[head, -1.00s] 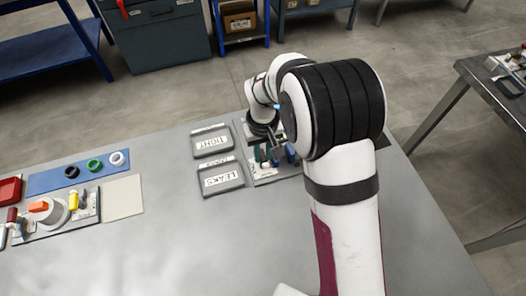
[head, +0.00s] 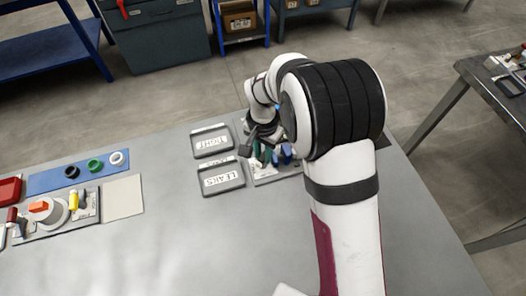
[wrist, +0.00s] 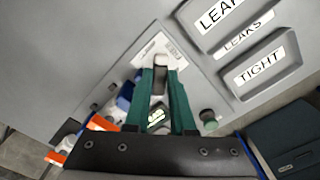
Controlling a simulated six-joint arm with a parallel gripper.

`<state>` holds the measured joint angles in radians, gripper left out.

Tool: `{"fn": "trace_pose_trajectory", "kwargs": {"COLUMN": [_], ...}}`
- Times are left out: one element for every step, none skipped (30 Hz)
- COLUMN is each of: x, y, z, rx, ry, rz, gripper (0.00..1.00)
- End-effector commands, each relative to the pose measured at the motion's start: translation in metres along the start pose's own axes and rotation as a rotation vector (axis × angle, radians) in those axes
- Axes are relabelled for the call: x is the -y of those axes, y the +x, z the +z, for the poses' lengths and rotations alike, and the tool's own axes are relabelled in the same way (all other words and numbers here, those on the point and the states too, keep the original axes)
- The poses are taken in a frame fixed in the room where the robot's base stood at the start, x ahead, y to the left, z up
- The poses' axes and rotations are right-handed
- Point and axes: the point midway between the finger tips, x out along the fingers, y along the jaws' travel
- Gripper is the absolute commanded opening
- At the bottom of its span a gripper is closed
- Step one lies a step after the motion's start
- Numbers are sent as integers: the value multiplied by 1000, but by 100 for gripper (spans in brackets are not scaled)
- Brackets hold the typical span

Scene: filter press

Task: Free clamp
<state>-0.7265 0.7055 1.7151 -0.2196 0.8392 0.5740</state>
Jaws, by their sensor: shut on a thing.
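My gripper (wrist: 160,88) has two green fingers, seen reaching forward in the wrist view. Their tips are closed on a small grey, dark-edged piece (wrist: 160,62), which looks like part of the clamp; the fingers hide most of it. The piece stands over a light plate with a printed label (wrist: 150,44). In the head view my gripper (head: 262,152) is low over the fixture plate (head: 266,177) at the far side of the bench, partly hidden by my arm.
Two grey trays stand left of the fixture, labelled TIGHT (head: 211,141) and LEAKS (head: 221,178). At the far left are a blue strip (head: 50,180) with black, green and white rings, another fixture and a red tray (head: 10,190). The bench's middle front is clear.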

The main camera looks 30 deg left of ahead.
Motion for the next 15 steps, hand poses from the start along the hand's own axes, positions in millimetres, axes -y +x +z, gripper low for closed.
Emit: {"fn": "trace_pose_trajectory", "kwargs": {"x": [0, 0, 0, 0, 0, 0, 0, 0, 0, 0, 0, 0, 0, 0, 0], "y": [-1, -1, -1, -1, -1, -1, -1, -1, -1, -1, -1, -1, -1, -1, -1], "z": [0, 0, 0, 0, 0, 0, 0, 0, 0, 0, 0, 0, 0, 0, 0], "rx": [0, 0, 0, 0, 0, 0, 0, 0, 0, 0, 0, 0, 0, 0, 0], "ry": [43, 71, 109, 138, 166, 204, 232, 260, 296, 323, 349, 384, 408, 432, 463], "rz": [0, 0, 0, 0, 0, 0, 0, 0, 0, 0, 0, 0, 0, 0, 0], "gripper": [0, 0, 0, 0, 0, 0, 0, 0, 0, 0, 0, 0, 0, 0, 0]}}
